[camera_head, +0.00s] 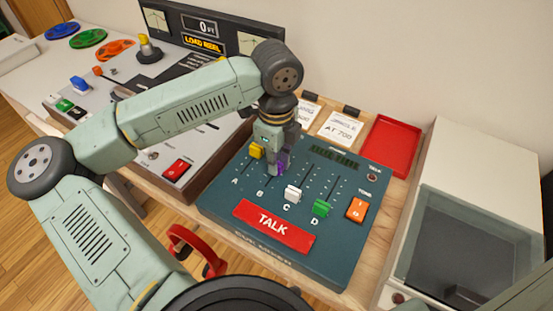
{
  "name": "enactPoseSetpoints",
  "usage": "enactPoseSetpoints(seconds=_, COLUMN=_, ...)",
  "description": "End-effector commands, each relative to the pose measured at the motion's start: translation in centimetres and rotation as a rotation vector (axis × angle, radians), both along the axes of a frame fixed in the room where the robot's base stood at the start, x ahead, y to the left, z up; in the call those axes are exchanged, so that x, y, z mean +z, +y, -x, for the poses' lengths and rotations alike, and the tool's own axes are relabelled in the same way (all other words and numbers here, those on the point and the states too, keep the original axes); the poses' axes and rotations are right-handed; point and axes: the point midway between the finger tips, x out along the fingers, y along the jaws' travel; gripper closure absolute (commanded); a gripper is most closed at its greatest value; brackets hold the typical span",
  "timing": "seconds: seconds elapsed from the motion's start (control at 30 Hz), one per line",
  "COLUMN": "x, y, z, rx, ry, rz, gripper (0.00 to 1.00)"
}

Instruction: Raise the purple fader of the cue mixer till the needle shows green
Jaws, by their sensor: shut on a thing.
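The cue mixer (230,205) is a dark teal box on the wooden table. It has four slots marked A to D. The purple fader (282,160) is in slot B, partly hidden by my gripper (272,165). My gripper comes down from above and is shut on the purple fader. A yellow fader (256,151) is to its left, a white fader (292,194) and a green fader (321,208) to its right.
A red TALK bar (273,226) and an orange switch (357,209) are on the mixer. A red tray (392,145) and cards (342,129) lie behind it. A grey console (150,130) stands left, a white box (480,190) right. My arm crosses above the console.

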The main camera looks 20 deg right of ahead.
Motion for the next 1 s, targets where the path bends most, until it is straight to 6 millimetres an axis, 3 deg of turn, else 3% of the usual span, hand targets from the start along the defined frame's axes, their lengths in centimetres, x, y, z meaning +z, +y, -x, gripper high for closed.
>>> enactPoseSetpoints(seconds=0.53, x=0.05, y=0.64, z=0.6, rx=0.0, ry=0.001, rz=0.002, gripper=1.0)
enactPoseSetpoints(seconds=0.57, x=0.05, y=0.64, z=0.6, rx=0.0, ry=0.001, rz=0.002, gripper=0.84)
enactPoseSetpoints(seconds=0.6, x=0.05, y=0.64, z=0.6, rx=0.0, ry=0.001, rz=0.002, gripper=0.82)
enactPoseSetpoints(seconds=0.87, x=0.02, y=0.65, z=0.58, rx=0.0, ry=0.001, rz=0.001, gripper=0.65)
enactPoseSetpoints(seconds=1.0, x=0.02, y=0.65, z=0.58, rx=0.0, ry=0.001, rz=0.001, gripper=0.65)
